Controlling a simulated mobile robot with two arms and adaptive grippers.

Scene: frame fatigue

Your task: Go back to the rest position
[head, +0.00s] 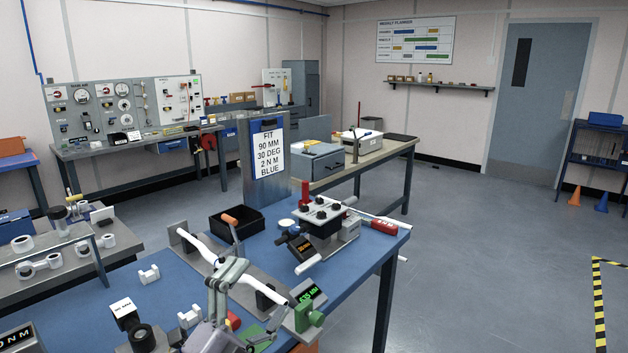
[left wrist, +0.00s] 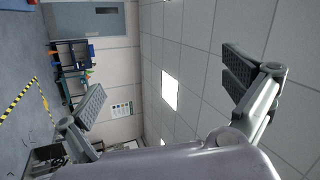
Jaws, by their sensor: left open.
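My left gripper (head: 230,266) is at the bottom centre of the head view, above the blue bench (head: 367,258), with its fingers pointing up. In the left wrist view its two padded fingers (left wrist: 165,88) are spread wide apart, with nothing between them. That view looks sideways past the fingers at the ceiling, the far wall and a door. The gripper covers part of the white bent bar (head: 199,248) in the head view. My right gripper is in neither view.
A sign panel (head: 268,150) rises behind. White blocks (head: 149,275) sit at the left. Open floor (head: 480,230) lies to the right.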

